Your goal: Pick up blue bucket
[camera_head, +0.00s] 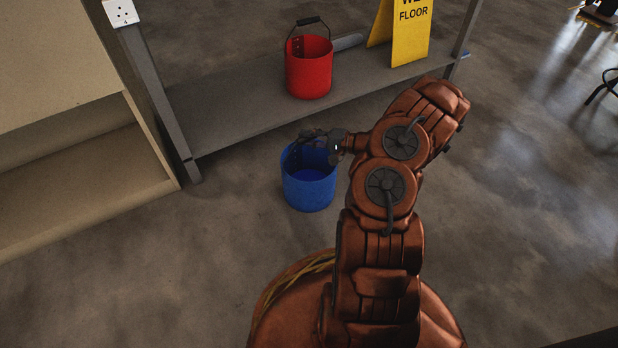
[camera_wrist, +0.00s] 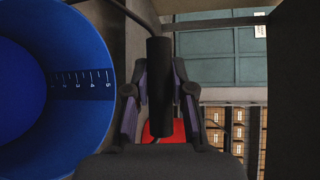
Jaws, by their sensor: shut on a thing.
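The blue bucket (camera_head: 309,190) is upright in front of the low shelf in the head view, its open top facing up. I cannot tell whether its base touches the floor. My gripper (camera_head: 318,140) is at the bucket's far upper rim. In the wrist view the bucket (camera_wrist: 40,85) fills the left side, with white scale marks on its inner wall. The dark cylindrical grip of its handle (camera_wrist: 160,75) lies between the two fingers of my gripper (camera_wrist: 160,100), which is shut on it.
A red bucket (camera_head: 309,70) with a raised handle stands on the grey shelf (camera_head: 225,115) behind. A yellow wet-floor sign (camera_head: 410,32) stands right of it. A beige cabinet (camera_head: 75,185) is at the left. The floor at front left and right is clear.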

